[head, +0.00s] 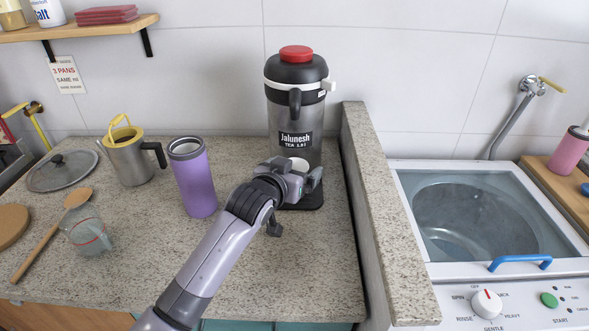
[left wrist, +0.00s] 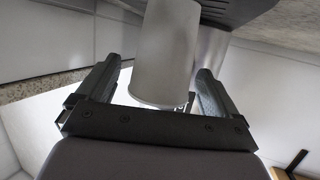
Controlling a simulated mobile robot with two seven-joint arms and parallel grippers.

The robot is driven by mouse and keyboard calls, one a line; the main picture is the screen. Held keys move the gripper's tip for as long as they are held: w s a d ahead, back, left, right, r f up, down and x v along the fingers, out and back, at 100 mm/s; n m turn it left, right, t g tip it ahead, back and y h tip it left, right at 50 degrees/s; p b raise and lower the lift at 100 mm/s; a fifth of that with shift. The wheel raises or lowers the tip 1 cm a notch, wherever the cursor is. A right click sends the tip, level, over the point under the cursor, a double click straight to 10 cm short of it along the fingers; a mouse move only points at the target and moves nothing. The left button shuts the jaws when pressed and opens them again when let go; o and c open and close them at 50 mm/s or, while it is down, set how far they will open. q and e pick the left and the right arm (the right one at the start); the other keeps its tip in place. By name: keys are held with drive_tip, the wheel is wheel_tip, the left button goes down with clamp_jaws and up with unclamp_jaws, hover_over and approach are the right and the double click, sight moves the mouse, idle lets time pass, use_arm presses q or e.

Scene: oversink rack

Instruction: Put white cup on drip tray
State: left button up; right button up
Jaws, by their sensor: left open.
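The white cup (head: 298,163) shows only its upper part in the head view, in front of the tea dispenser; my gripper hides the rest. In the left wrist view the white cup (left wrist: 166,55) is between the two fingers, with gaps at both sides. The black drip tray (head: 303,201) lies at the dispenser's foot, and its dark edge (left wrist: 238,12) shows beside the cup at the top of the wrist view. The cup's base is cut off, so contact with the tray cannot be confirmed. My left gripper (head: 298,178) is open around the cup.
The tea dispenser (head: 296,100) stands behind the cup. A purple tumbler (head: 194,180) and steel pitcher (head: 130,160) stand left of my arm.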

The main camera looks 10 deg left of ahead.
use_arm(q)
drive_tip(key=shift+s+r, duration=0.15)
drive_tip(key=shift+r, duration=0.05)
drive_tip(key=v, duration=1.1)
drive_tip(key=shift+s+r, duration=0.15)
drive_tip(key=shift+s, duration=0.2)
drive_tip(key=shift+a, duration=0.1)
